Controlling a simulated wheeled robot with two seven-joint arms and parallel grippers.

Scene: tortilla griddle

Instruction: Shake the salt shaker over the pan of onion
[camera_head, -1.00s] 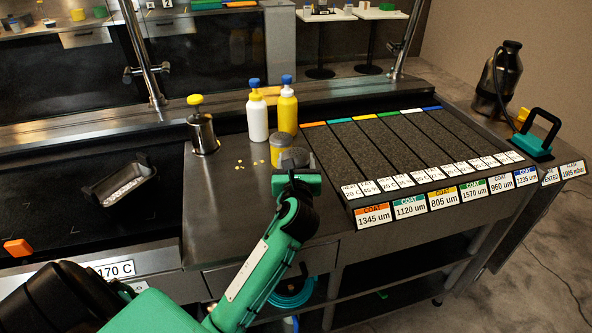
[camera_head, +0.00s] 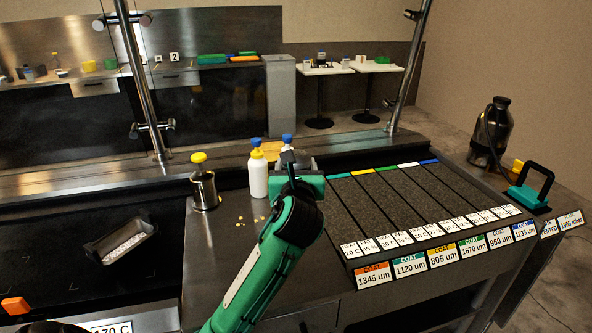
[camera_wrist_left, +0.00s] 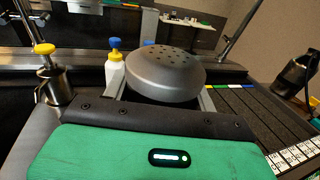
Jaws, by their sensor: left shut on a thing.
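My left gripper (camera_head: 300,174) is over the counter, well to the right of the pan. It is shut on the salt shaker, whose grey domed lid with small holes (camera_wrist_left: 164,72) fills the space between the fingers in the left wrist view. The shaker looks upright there. In the head view the gripper and arm hide most of it. My right gripper is out of view.
A white bottle (camera_head: 258,177) and a partly hidden yellow bottle (camera_head: 271,150) stand just behind the gripper. A steel pot with a yellow knob (camera_head: 203,188) stands between gripper and pan. Dark coated strips (camera_head: 405,205) lie to the right. An orange block (camera_head: 15,306) is at lower left.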

